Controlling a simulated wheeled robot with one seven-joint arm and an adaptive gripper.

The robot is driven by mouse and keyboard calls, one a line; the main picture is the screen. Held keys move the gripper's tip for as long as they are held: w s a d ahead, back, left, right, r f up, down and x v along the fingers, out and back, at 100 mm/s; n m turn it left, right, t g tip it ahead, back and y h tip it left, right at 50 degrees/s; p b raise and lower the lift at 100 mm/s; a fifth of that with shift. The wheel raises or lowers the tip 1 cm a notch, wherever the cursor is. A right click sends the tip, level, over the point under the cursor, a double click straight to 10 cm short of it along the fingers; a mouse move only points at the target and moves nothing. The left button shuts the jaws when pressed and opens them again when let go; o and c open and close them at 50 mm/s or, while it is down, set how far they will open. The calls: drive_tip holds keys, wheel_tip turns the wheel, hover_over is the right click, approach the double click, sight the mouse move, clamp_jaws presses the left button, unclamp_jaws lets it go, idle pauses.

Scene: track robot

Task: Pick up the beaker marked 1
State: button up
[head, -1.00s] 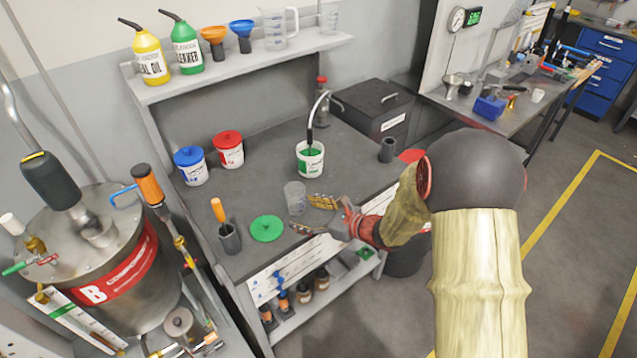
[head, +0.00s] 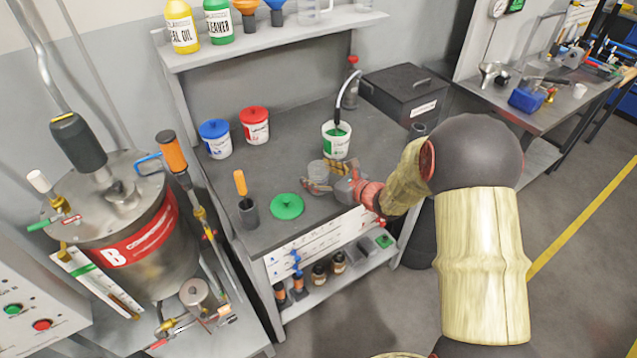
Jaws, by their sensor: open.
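A small clear beaker (head: 317,171) stands upright on the grey workbench (head: 280,140), in front of the white bucket with green contents. I cannot read a mark on it. My gripper (head: 326,177) reaches in from the right at bench height. Its jaws are open, with one finger at the near side of the beaker and the other at the far right side. The beaker appears to be between the fingers; I cannot tell whether they touch it. The gripper hides part of the beaker's lower side.
A green lid (head: 287,206) and a dark cup with an orange-handled tool (head: 246,212) lie left of the beaker. The white bucket (head: 337,140) with a hose stands close behind. Blue-lidded (head: 215,140) and red-lidded (head: 255,126) tubs stand farther back.

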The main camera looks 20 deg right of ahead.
drive_tip(key=c, duration=1.1)
drive_tip(key=shift+r, duration=0.1)
drive_tip(key=shift+c, duration=0.7)
